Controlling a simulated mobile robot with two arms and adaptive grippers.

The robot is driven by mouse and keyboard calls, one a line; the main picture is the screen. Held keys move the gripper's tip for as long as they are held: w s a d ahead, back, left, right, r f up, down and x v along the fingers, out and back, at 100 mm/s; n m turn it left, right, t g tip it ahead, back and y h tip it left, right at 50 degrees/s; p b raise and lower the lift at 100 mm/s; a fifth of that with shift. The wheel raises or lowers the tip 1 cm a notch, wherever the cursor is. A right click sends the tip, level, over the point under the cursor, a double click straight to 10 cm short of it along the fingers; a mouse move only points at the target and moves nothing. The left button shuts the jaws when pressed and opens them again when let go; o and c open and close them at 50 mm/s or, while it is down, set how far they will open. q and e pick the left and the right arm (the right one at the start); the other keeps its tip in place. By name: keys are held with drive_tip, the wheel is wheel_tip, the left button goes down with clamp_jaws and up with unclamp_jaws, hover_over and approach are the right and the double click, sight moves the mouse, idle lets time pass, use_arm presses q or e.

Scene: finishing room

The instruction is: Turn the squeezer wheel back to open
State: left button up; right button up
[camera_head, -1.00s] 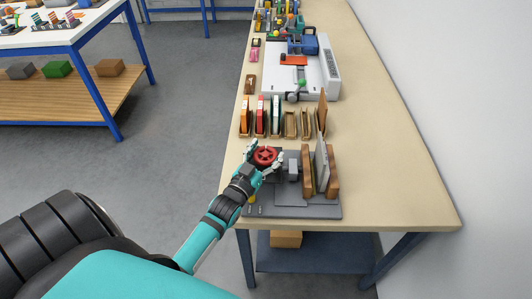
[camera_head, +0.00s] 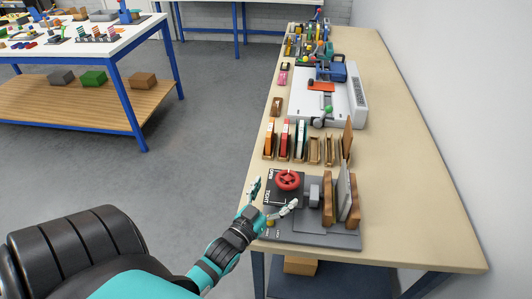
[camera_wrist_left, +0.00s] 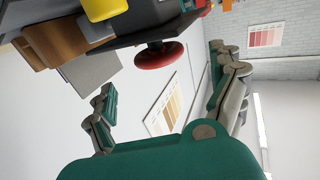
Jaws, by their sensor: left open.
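The red squeezer wheel (camera_head: 287,180) sits on the dark squeezer base (camera_head: 312,238) near the front left of the bench. A grey press block (camera_head: 313,194) and upright boards (camera_head: 343,192) stand to its right. My left gripper (camera_head: 274,198) is open, its fingers spread on the near side of the wheel, apart from it and empty. In the left wrist view the red wheel (camera_wrist_left: 159,55) shows beyond the open fingers of the left gripper (camera_wrist_left: 165,110). My right gripper is in neither view.
A row of upright colored pieces in holders (camera_head: 300,142) stands behind the squeezer. A white machine with a blue part (camera_head: 340,100) is farther back. The bench (camera_head: 420,220) is clear on the right. A white table with blue legs (camera_head: 90,45) stands at the left.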

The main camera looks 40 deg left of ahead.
use_arm(q)
drive_tip(key=shift+s+d, duration=0.15)
drive_tip(key=shift+s, duration=1)
drive_tip(key=shift+s+d, duration=0.1)
drive_tip(key=shift+s, duration=1)
